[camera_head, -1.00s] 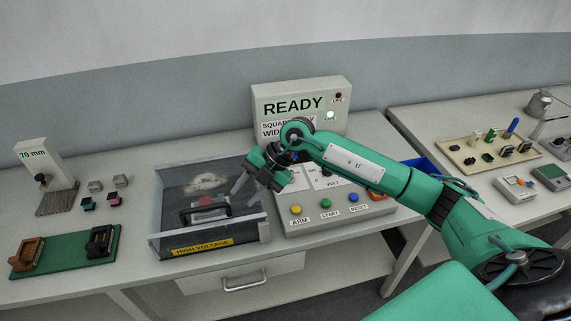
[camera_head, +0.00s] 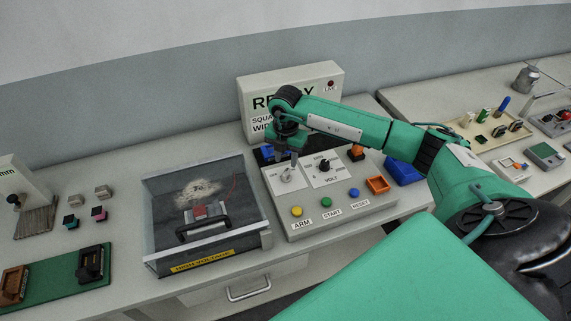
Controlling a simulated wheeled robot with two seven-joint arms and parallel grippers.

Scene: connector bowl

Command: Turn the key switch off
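The key switch (camera_head: 287,177) sits on a pale plate at the left of the grey control box (camera_head: 340,212). A small metallic part shows there, but its turn position is too small to read. My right gripper (camera_head: 291,163) points down right above the key switch, with a fingertip close to it. I cannot tell whether it touches, or whether the fingers are open or shut. My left gripper is not in view. The upright sign box (camera_head: 247,92) behind is partly covered by my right arm, and only its upper dark red lamp (camera_head: 331,84) shows.
A black VOLT knob (camera_head: 324,166) is right of the key switch. Yellow (camera_head: 297,211), green (camera_head: 326,202) and blue (camera_head: 354,192) buttons line the front. A clear high-voltage case (camera_head: 155,225) stands close on the left.

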